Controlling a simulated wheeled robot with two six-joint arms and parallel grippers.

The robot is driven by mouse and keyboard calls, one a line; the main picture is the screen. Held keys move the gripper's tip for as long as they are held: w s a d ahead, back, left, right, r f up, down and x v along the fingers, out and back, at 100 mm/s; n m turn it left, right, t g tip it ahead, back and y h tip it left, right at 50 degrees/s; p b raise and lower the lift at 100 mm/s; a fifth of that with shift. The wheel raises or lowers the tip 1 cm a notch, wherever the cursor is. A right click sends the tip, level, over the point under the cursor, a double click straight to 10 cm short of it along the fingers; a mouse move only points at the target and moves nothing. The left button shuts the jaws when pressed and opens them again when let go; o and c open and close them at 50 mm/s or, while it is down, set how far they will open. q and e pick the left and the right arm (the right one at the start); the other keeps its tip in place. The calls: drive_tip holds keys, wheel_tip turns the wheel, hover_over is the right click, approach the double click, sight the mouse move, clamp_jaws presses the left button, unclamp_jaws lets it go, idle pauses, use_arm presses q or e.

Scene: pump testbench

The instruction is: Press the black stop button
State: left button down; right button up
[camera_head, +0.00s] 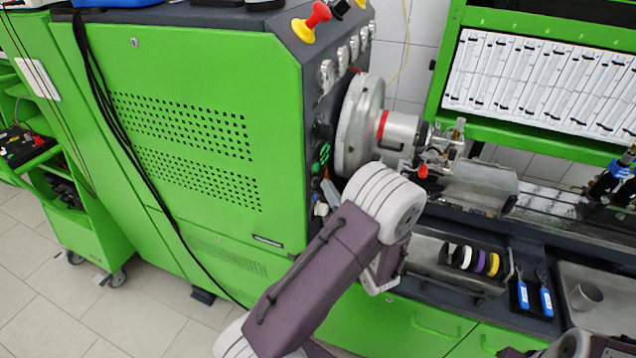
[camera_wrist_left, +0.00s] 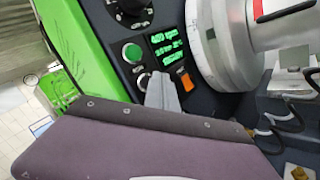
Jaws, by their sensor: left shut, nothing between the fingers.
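The control panel (camera_wrist_left: 210,105) is on the dark narrow side of the green testbench. In the left wrist view it carries a round green button (camera_wrist_left: 132,52). Just below the green button, a dark round button with a pale rim (camera_wrist_left: 143,80) is partly hidden by my fingertips; it looks like the black stop button. My left gripper (camera_wrist_left: 162,88) is shut and empty, its tips at the right edge of that button; I cannot tell whether they touch it. In the head view the left gripper (camera_head: 331,194) is at the panel's lower part, and the button is hidden.
A green-lettered display (camera_wrist_left: 172,46), an orange switch (camera_wrist_left: 185,80) and a black knob (camera_wrist_left: 130,10) surround the buttons. The large metal flange (camera_head: 362,124) juts out close to the right of the panel. A tray of coloured rings (camera_head: 468,258) lies right of my arm.

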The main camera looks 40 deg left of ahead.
use_arm(q)
drive_tip(key=shift+w+d, duration=0.1)
drive_tip(key=shift+d, duration=0.3)
drive_tip(key=d, duration=0.2)
drive_tip(key=w+d, duration=0.1)
drive_tip(key=d, duration=0.1)
drive_tip(key=shift+d+p, duration=0.35)
drive_tip(key=shift+d, duration=0.05)
idle(0.6)
